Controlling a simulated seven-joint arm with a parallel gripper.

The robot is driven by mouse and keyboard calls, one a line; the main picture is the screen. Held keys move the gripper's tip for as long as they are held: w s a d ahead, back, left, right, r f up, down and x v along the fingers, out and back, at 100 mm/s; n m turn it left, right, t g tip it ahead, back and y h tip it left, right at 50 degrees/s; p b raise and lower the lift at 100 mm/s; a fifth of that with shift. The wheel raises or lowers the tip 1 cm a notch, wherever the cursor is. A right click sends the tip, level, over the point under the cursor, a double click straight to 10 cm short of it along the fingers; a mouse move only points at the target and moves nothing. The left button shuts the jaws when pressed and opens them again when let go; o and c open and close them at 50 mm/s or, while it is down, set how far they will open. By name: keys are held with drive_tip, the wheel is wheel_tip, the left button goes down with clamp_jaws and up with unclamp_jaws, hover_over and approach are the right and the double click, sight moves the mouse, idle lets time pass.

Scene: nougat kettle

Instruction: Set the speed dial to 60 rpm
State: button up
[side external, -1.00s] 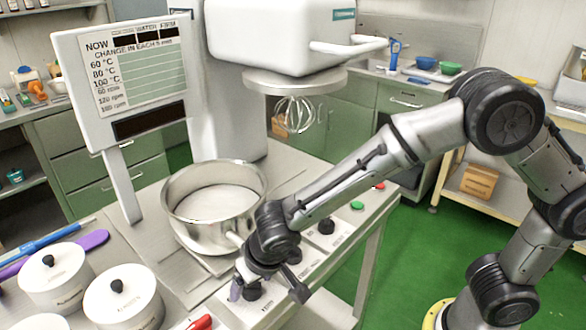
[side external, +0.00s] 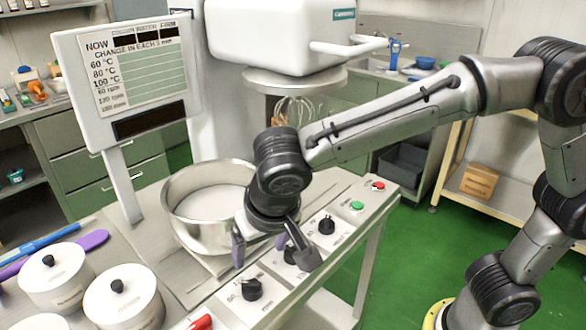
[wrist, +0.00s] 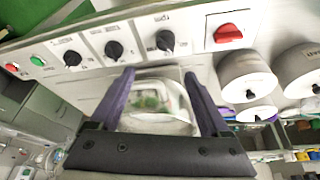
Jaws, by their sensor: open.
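The control panel (side external: 272,272) carries three black dials in a row. The near dial (side external: 252,289) stands clear of my gripper, the middle dial (side external: 291,255) is partly hidden behind a finger, and the far dial (side external: 326,225) is clear. In the wrist view the same row shows as the near dial (wrist: 165,41), middle dial (wrist: 113,50) and far dial (wrist: 72,58).
The steel kettle (side external: 205,225) stands beside the panel, close behind my gripper. Green (side external: 357,205) and red (side external: 378,186) buttons are at the panel's far end; a red switch (side external: 200,322) is at the near end. Lidded white pots (side external: 122,300) stand at left. The whisk (side external: 292,110) hangs above.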

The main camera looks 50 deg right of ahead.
sight(251, 281)
drive_tip(key=w+g, duration=0.1)
drive_tip(key=w, duration=0.1)
drive_tip(key=w+d+g, duration=0.1)
drive_tip(key=w, duration=0.1)
drive_tip(key=w+r+m+g, duration=0.1)
drive_tip(key=w, duration=0.1)
drive_tip(key=shift+d+y, duration=0.4)
drive_tip(key=shift+n+g+y, duration=0.3)
drive_tip(key=shift+n+g, duration=0.3)
drive_tip(key=shift+n, duration=0.1)
drive_tip(key=f, duration=0.4)
drive_tip(key=s+f, duration=0.1)
drive_tip(key=f, duration=0.3)
drive_tip(key=a+f, duration=0.1)
drive_tip(key=f, duration=0.3)
drive_tip(key=shift+s+a+f, duration=0.1)
drive_tip(key=shift+s+f, duration=0.05)
drive_tip(key=shift+s, duration=0.05)
drive_tip(key=shift+f+m, duration=0.2)
drive_tip(key=shift+m, duration=0.1)
drive_tip(key=m, duration=0.8)
wheel_tip(251, 281, up, 14)
drive_tip(key=s+d+r+m+t, duration=0.1)
drive_tip(key=s+d+r+t, duration=0.1)
drive_tip(key=d+r, duration=0.5)
drive_tip(key=shift+s+d+r+m+y, duration=0.25)
drive_tip(key=shift+s+d+m, duration=0.2)
drive_tip(key=shift+d, duration=0.6)
